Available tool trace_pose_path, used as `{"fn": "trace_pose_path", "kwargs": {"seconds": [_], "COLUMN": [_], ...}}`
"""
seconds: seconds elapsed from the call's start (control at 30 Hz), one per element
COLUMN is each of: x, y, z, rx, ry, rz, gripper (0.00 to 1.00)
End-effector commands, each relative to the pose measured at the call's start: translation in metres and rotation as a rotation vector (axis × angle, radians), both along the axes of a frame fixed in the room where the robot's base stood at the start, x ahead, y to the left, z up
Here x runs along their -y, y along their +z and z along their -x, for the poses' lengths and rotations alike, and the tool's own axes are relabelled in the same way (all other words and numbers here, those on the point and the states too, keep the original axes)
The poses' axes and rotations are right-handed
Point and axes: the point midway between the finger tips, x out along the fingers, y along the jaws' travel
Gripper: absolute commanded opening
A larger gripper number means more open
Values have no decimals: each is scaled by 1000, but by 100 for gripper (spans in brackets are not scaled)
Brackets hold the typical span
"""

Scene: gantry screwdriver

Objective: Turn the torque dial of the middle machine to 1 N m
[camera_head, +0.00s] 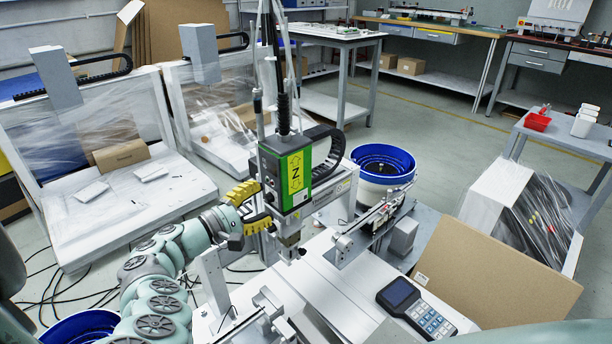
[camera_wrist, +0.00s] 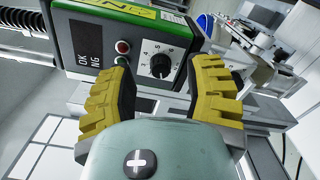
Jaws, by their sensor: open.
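The green and grey machine head (camera_head: 296,178) with a yellow "Z" label hangs above the white gantry bed in the head view. Its front panel fills the top of the wrist view. The torque dial (camera_wrist: 160,65) is a black knob on a white, numbered scale; I cannot read its setting for sure. It is hidden in the head view. My gripper (camera_head: 263,204) has two yellow fingers beside the machine head. In the wrist view my gripper (camera_wrist: 162,70) is open, with one finger on each side of the dial. I see no clear contact with the knob.
Left of the dial are a red and a green button (camera_wrist: 121,61) and an OK/NG display (camera_wrist: 86,50). A blue bowl feeder (camera_head: 383,164) stands right of the machine head. A keypad unit (camera_head: 416,308) lies at the front right. Wrapped machines (camera_head: 100,200) stand left.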

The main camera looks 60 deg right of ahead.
Motion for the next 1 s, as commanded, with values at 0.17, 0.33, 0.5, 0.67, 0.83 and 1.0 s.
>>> {"fn": "trace_pose_path", "kwargs": {"seconds": [0.17,0.33,0.5,0.67,0.83,1.0], "x": [-25,-57,-85,-99,-103,-103], "y": [0,-1,0,0,0,0], "z": [-9,-16,-22,-25,-26,-26], "rx": [3,2,2,2,1,1], "ry": [11,11,7,6,2,2], "rz": [-2,-4,-3,-2,-2,-2], "gripper": [51,51,51,51,51,51]}}
